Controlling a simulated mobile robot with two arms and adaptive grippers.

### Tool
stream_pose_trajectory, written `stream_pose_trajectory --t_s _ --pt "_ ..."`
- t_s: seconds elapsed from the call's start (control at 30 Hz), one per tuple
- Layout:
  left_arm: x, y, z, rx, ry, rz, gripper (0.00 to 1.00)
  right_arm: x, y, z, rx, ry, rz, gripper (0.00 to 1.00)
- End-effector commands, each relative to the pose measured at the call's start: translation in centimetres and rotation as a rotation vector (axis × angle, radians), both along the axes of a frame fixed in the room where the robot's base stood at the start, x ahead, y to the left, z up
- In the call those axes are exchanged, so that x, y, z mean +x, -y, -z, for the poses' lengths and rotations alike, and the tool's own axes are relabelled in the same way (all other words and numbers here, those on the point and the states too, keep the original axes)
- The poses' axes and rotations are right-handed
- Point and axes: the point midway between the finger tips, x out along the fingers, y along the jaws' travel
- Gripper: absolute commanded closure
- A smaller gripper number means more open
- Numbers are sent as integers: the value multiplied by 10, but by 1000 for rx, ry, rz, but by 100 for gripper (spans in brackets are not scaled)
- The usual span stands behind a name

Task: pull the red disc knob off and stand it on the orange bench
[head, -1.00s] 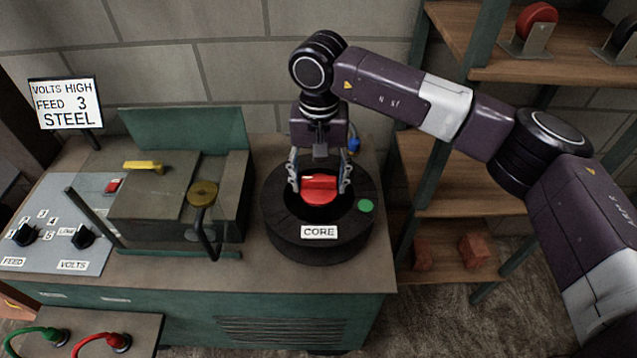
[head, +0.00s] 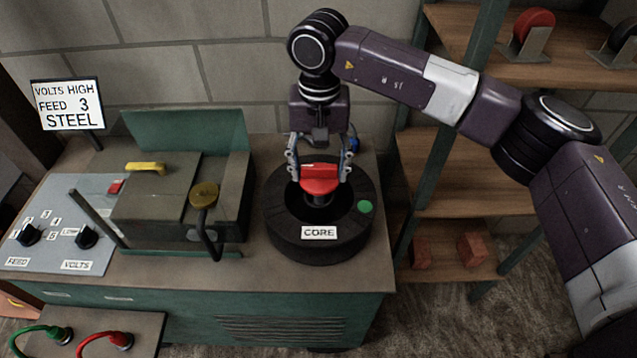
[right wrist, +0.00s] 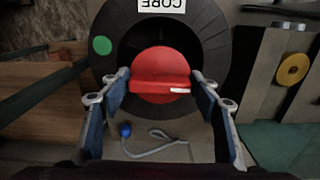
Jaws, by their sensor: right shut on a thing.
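The red disc knob (head: 320,180) has a raised bar across its top and a dark stem below. It is over the open middle of the black ring labelled CORE (head: 292,238). My right gripper (head: 320,176) points down and is shut on the knob, with one finger on each side. The right wrist view shows the red knob (right wrist: 160,62) between the fingertips (right wrist: 160,80). I cannot tell whether the stem is clear of the ring's hole. A small orange surface (head: 12,304) shows at the lower left edge; I cannot tell if it is the orange bench. My left gripper is out of view.
The CORE ring stands on a green cabinet (head: 160,298). Left of it are a dark machine block (head: 150,205) with a yellow handle, an upright lever (head: 95,215) and a dial panel (head: 60,245). A shelf rack (head: 455,190) stands at right, holding another red disc (head: 536,22).

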Motion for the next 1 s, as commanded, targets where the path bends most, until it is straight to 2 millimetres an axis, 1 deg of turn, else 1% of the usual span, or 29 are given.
stream_pose_trajectory --t_s 0.5,0.87,1.0 --pt "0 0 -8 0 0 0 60 0 0 -21 1 1 0 82" --pt "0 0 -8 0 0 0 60 0 0 -21 1 0 0 82" --pt "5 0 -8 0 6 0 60 0 0 -21 1 0 -1 82"
